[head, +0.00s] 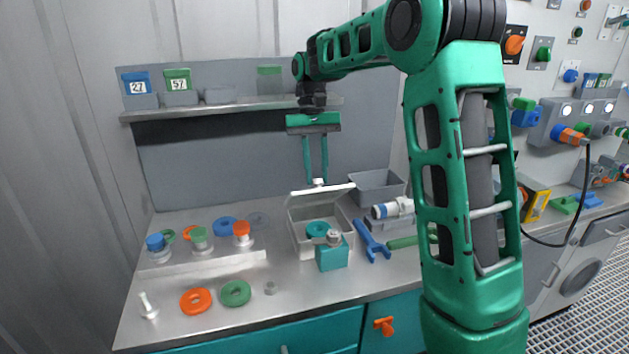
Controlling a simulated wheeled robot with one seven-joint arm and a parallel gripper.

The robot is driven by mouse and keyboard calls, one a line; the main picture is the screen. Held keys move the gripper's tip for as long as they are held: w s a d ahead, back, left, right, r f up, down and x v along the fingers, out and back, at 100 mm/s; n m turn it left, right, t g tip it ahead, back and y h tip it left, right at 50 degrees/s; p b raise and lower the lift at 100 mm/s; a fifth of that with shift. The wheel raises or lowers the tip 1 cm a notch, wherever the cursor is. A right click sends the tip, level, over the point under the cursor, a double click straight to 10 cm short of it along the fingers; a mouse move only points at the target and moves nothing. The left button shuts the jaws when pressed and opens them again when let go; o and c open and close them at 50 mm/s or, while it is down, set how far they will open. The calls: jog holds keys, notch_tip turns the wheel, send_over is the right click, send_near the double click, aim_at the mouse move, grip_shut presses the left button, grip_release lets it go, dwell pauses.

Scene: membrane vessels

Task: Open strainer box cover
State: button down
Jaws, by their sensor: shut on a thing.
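The strainer box (301,236) is a light grey open-topped box on the steel bench, with a teal ring (318,229) visible inside. Its pale cover (338,189) is raised above the box, tilted, and leaves a wide gap at the front. Whether the cover's back edge touches the box is too small to tell. My gripper (317,180) points down from above, with its two green fingers shut on the cover's small white knob (319,183). A teal block with a grey round fitting (332,256) stands at the box's front right.
A grey bin (377,186) stands behind right, with a white fitting (393,208) and a blue wrench (371,243) to the right. Orange (196,302) and green (236,294) rings lie front left. A shelf (220,110) with small bins is above. The bench left of the box is partly clear.

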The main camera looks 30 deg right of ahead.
jog(key=shift+w+a, duration=0.15)
jog(key=shift+w, duration=0.5)
jog(key=c, duration=1.5)
grip_release()
jog(key=shift+w+a, duration=0.1)
jog(key=shift+w, duration=0.05)
jog(key=shift+c, duration=0.2)
jog(key=shift+r, duration=0.2)
jog(key=v, duration=1)
jog(key=shift+r, duration=0.2)
jog(key=shift+c, duration=0.6)
